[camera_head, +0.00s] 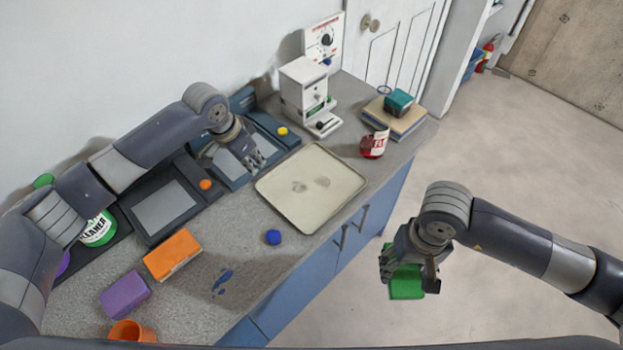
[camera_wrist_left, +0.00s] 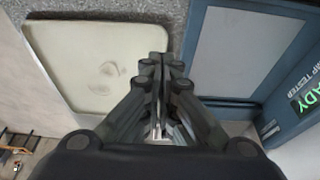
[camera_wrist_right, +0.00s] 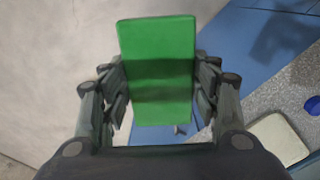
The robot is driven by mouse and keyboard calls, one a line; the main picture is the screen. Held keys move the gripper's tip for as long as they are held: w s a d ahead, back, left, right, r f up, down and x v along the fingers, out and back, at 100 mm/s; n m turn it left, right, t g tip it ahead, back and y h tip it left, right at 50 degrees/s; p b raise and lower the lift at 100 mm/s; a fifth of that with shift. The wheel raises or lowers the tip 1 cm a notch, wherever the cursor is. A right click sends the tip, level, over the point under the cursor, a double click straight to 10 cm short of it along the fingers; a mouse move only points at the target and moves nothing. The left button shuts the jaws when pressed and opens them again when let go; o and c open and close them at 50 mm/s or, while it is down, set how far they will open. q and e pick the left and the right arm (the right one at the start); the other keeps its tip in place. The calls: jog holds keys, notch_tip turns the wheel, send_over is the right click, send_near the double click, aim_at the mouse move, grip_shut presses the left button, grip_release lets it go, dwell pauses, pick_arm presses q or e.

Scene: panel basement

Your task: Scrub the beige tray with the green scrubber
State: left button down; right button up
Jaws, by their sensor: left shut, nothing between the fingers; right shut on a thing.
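The beige tray (camera_head: 283,212) lies flat on the counter, with two dull smudges near its middle. It also shows in the left wrist view (camera_wrist_left: 75,45) and at the lower right of the right wrist view (camera_wrist_right: 281,140). My right gripper (camera_head: 405,270) is shut on the green scrubber (camera_head: 406,283), held out past the counter's front edge, to the right of the tray. The scrubber fills the middle of the right wrist view (camera_wrist_right: 158,70). My left gripper (camera_head: 257,165) is shut and empty, just beyond the tray's left corner, near the grey tester devices. Its closed fingers show in the left wrist view (camera_wrist_left: 158,80).
A blue ball (camera_head: 273,237) sits just in front of the tray. A red jar (camera_head: 373,146) stands beyond its right side. An orange block (camera_head: 172,255), a purple block (camera_head: 124,294) and an orange cup (camera_head: 131,332) stand at the near left. A blue stain (camera_head: 222,282) marks the counter.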

pick_arm(q)
jog(key=shift+r, duration=0.15)
pick_arm(e)
jog(key=shift+r, duration=0.15)
pick_arm(q)
jog(key=v, duration=1.2)
jog(key=shift+s, duration=0.1)
